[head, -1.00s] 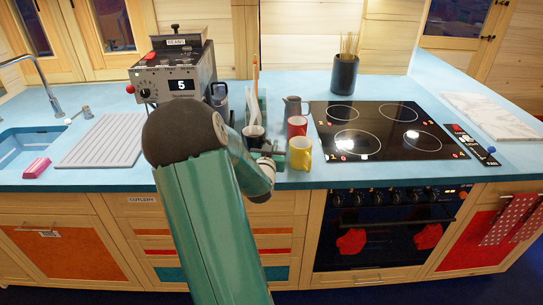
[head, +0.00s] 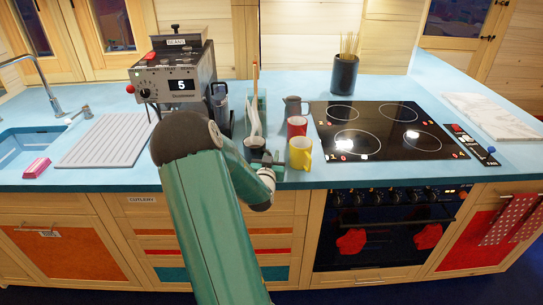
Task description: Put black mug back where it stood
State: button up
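The black mug (head: 258,144) stands upright near the front of the blue counter, to the left of the yellow mug. A pale, wispy shape rises above its mouth; I cannot tell what it is. My gripper (head: 266,161) is at the mug's near side, just in front of it and low over the counter. My arm hides part of the mug's lower left. The fingers are small and partly covered, so I cannot tell whether they are shut on the mug or only beside it.
A yellow mug (head: 300,153) stands close right of my gripper, with a red mug (head: 297,126) and a dark jug (head: 293,106) behind it. The coffee machine (head: 176,72) is at the left. The black hob (head: 385,131) lies to the right.

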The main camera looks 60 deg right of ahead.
jog(key=shift+o, duration=0.6)
jog(key=shift+r, duration=0.25)
jog(key=v, duration=1.2)
